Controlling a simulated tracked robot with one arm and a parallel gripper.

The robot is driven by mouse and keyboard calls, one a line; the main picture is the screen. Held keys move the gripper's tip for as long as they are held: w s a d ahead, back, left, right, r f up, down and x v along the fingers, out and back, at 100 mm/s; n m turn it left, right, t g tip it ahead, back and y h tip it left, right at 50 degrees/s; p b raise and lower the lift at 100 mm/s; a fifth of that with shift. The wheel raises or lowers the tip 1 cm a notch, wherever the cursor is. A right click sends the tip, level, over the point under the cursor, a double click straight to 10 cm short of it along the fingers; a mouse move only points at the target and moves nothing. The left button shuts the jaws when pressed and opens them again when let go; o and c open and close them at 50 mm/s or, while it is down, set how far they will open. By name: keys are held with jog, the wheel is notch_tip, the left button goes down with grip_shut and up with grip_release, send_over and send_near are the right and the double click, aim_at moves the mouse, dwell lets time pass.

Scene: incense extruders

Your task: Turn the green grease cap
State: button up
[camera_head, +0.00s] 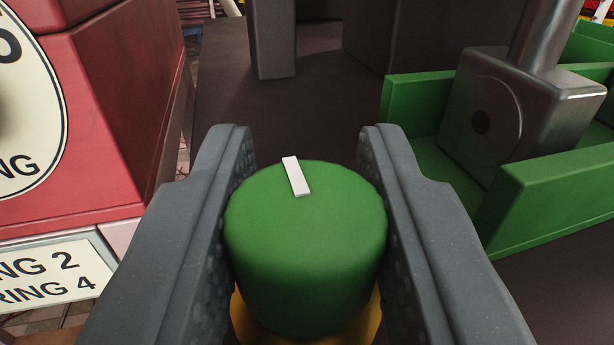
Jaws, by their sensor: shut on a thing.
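The green grease cap (304,250) is a round knob in the lower middle of the view. A white mark (296,176) lies on its top near the far edge, pointing away and slightly left. My gripper (306,205) has one grey finger on each side of the cap and is shut on it. A yellow part (248,322) shows beneath the cap; most of it is hidden by the cap and fingers.
A red housing (110,120) with a round white dial (30,110) and a lettered plate (55,275) stands close on the left. On the right, a metal block (505,110) with a rod sits in a green frame (560,190). A dark surface (330,110) and post (273,40) lie beyond.

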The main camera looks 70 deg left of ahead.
jog(key=shift+d+f+t, duration=0.1)
jog(key=shift+d+t, duration=0.1)
jog(key=shift+t, duration=0.1)
jog(key=shift+c, duration=0.2)
jog(key=m+t+h+b, duration=0.1)
jog(key=m+t+h, duration=0.2)
jog(key=m+t, duration=0.1)
jog(key=shift+s+t+b, duration=0.15)
jog(key=shift+t+b, duration=0.15)
jog(key=shift+t, duration=0.1)
jog(key=m+t+h+p, duration=0.1)
jog(key=m+t+h, duration=0.1)
jog(key=h, duration=0.1)
jog(key=m+t+h+p, duration=0.1)
jog(key=m+t+h, duration=0.2)
jog(key=h, duration=0.1)
jog(key=shift+m+p, duration=0.3)
jog(key=shift+r+m+t+h, duration=0.25)
jog(key=shift+m+h, duration=0.25)
jog(key=shift+h, duration=0.4)
jog(key=shift+w+h+p, duration=0.2)
jog(key=shift+h+p, duration=0.1)
jog(key=o, duration=1)
jog(key=shift+d, duration=0.1)
jog(key=shift+m, duration=0.3)
jog(key=shift+s+f, duration=0.1)
